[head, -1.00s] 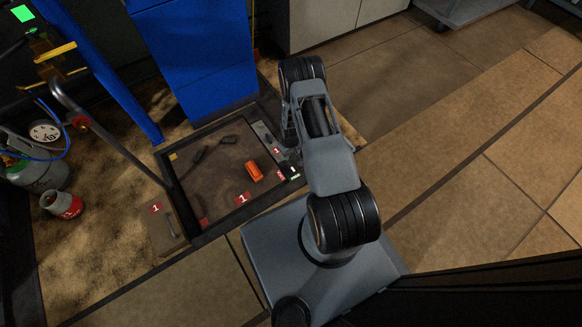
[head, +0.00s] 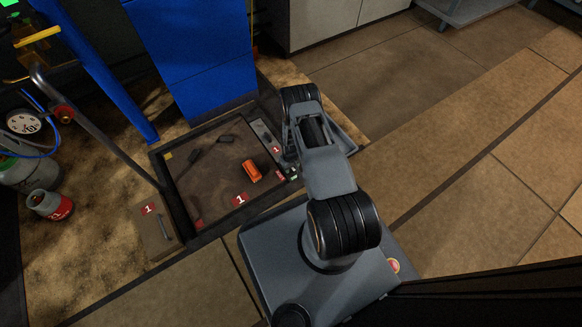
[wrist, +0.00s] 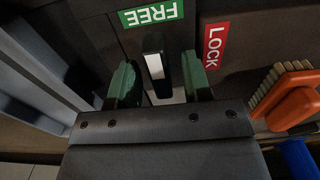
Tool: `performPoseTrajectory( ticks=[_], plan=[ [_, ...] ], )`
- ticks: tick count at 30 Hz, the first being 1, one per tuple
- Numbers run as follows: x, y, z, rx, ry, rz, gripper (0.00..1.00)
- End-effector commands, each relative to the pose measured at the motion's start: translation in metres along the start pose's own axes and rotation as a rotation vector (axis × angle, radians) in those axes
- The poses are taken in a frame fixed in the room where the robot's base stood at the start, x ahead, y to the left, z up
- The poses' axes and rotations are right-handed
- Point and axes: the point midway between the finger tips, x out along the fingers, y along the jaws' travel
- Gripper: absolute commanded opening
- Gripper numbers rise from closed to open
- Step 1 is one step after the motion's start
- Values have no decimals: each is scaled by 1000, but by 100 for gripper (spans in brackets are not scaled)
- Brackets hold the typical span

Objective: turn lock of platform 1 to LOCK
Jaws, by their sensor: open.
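The lock lever (wrist: 154,66) of platform 1 is a dark handle with a white strip, seen in the wrist view. It points towards the green FREE label (wrist: 151,14). The red LOCK label (wrist: 214,46) is to the right of it. My gripper (wrist: 159,80) is open, with its two green fingertips on either side of the lever; I cannot tell whether either touches it. In the head view, platform 1 (head: 185,198) is a dark-framed square plate with red "1" labels. My arm hides the lever and my gripper there.
An orange brush (head: 251,171) lies on the platform, and shows right of my gripper in the wrist view (wrist: 292,108). A blue column (head: 195,60) stands behind. A bent post (head: 95,125) rises at left, near a red-and-grey cylinder (head: 50,204). Tiled floor is clear at right.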

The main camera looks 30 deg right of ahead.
Motion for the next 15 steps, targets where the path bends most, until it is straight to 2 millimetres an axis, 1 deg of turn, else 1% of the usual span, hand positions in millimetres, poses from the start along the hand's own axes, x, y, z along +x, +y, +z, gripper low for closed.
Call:
performPoseTrajectory(
  ticks=[7,15],
  plan=[
    [0,0,0,0,0,0,45],
    [0,0,0,0,0,0,19]
  ],
)
